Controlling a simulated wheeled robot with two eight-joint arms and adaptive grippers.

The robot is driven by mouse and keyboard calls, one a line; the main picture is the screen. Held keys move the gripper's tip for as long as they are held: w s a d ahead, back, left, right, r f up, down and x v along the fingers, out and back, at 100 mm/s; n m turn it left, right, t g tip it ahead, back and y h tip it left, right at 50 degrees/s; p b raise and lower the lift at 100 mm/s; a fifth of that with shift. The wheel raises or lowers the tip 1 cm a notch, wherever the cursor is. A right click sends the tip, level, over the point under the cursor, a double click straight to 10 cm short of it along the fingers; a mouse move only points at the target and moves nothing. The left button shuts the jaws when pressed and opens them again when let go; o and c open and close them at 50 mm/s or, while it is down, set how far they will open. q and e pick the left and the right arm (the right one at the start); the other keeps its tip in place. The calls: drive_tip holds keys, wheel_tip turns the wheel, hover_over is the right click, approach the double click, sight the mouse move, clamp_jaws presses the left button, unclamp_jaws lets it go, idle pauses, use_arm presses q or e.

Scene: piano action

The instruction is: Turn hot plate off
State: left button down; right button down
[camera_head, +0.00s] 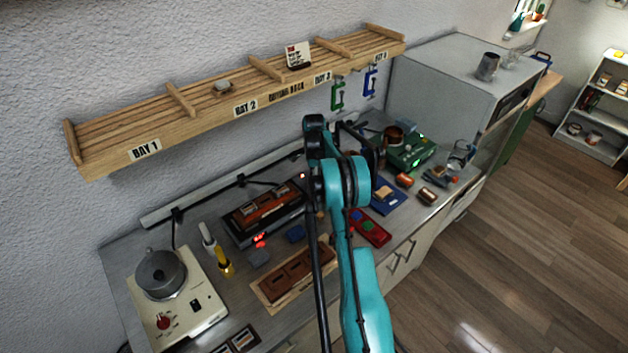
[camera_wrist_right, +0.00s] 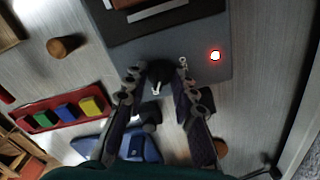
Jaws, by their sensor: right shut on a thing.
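The hot plate (camera_head: 240,227) is a dark, grey-edged slab on the bench with brown wooden pieces on top. Its grey edge panel (camera_wrist_right: 222,72) shows in the right wrist view, with a red light (camera_wrist_right: 215,55) glowing on it. A black knob (camera_wrist_right: 159,71) with a white pointer sits on this panel beside the light. My right gripper (camera_wrist_right: 158,80) is shut on the knob, one finger on each side. In the head view my right arm hides the knob and fingertips. My left gripper is in neither view.
A cream heater (camera_head: 212,306) with a grey pot and red knob stands at the bench's left end. A red tray (camera_wrist_right: 40,121) with coloured blocks lies near the gripper. A green device (camera_head: 412,152) stands farther right. A wooden shelf (camera_head: 120,160) hangs above the bench.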

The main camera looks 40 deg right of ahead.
drive_tip(key=shift+n, duration=0.3)
drive_tip(key=shift+f+n+b, duration=0.1)
drive_tip(key=shift+n+b, duration=0.45)
drive_tip(key=shift+n, duration=0.25)
drive_tip(key=n+b, duration=0.1)
drive_tip(key=n, duration=0.1)
drive_tip(key=shift+n, duration=0.4)
drive_tip(key=n+b, duration=0.1)
drive_tip(key=n, duration=0.5)
drive_tip(key=n+b, duration=0.1)
drive_tip(key=n, duration=0.5)
drive_tip(key=shift+n, duration=0.4)
drive_tip(key=n, duration=0.6)
drive_tip(key=shift+b, duration=0.35)
